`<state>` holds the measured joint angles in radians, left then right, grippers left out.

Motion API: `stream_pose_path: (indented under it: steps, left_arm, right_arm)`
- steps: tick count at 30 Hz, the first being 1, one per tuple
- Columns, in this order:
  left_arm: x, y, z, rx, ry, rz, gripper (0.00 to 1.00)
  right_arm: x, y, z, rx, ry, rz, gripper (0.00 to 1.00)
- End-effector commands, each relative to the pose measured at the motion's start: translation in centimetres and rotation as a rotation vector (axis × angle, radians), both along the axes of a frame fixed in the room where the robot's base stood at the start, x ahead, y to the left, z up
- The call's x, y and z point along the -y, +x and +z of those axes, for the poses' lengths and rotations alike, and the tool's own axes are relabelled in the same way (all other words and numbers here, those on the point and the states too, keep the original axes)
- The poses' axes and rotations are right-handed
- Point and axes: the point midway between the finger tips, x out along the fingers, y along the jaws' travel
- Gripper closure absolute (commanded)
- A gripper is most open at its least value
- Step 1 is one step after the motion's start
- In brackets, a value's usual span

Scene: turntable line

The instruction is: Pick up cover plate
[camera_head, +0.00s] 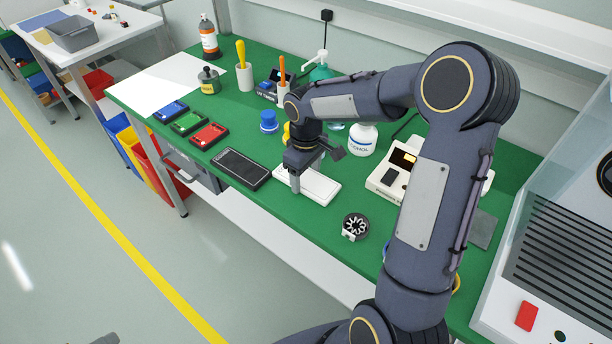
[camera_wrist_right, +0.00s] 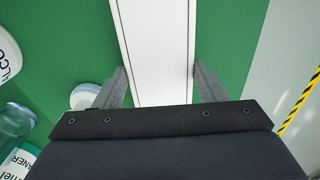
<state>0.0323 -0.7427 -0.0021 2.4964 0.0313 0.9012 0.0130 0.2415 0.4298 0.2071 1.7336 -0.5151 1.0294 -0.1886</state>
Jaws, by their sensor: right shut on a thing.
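The cover plate (camera_head: 318,188) is a flat white rectangular slab at the front of the green bench mat. It appears to lie on or just above the mat; I cannot tell which. My right gripper (camera_head: 294,182) points down at its left end, with its fingers shut on it. In the right wrist view, the white plate (camera_wrist_right: 158,35) runs between the two fingers of the right gripper (camera_wrist_right: 162,82), one at each long edge.
A black tray (camera_head: 241,168) lies just left of the plate. A white bottle (camera_head: 362,140) and a white device (camera_head: 392,180) stand behind and right. A dark round part (camera_head: 355,226) sits nearby.

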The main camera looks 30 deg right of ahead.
Motion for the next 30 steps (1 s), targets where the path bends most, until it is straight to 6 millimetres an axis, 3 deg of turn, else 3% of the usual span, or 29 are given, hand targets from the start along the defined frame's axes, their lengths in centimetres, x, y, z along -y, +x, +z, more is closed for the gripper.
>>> stream_pose_path:
  steps: [6, 15, 22, 27, 30]
  left_arm:
    - [0.0, 0.0, 0.2, 0.000, 0.000, 0.000, 0.33]
    - [0.0, 0.0, -0.4, 0.000, 0.000, 0.000, 0.33]
    - [0.0, 0.0, -0.9, 0.000, 0.000, 0.000, 0.33]
    - [0.0, 0.0, -0.9, 0.000, 0.000, 0.000, 0.33]
    - [0.0, 0.0, 0.1, 0.000, 0.000, 0.000, 0.33]
  right_arm:
    - [0.0, 0.1, 3.0, 0.006, 0.001, 0.000, 0.61]
    - [-4.5, -3.7, 9.2, 0.006, 0.001, 0.006, 0.61]
    - [-8.6, -7.1, 11.3, 0.004, 0.002, 0.006, 0.61]
    - [-10.1, -8.6, 12.3, 0.002, 0.001, 0.003, 0.61]
    - [-10.6, -10.1, 13.1, 0.002, -0.002, 0.001, 0.61]
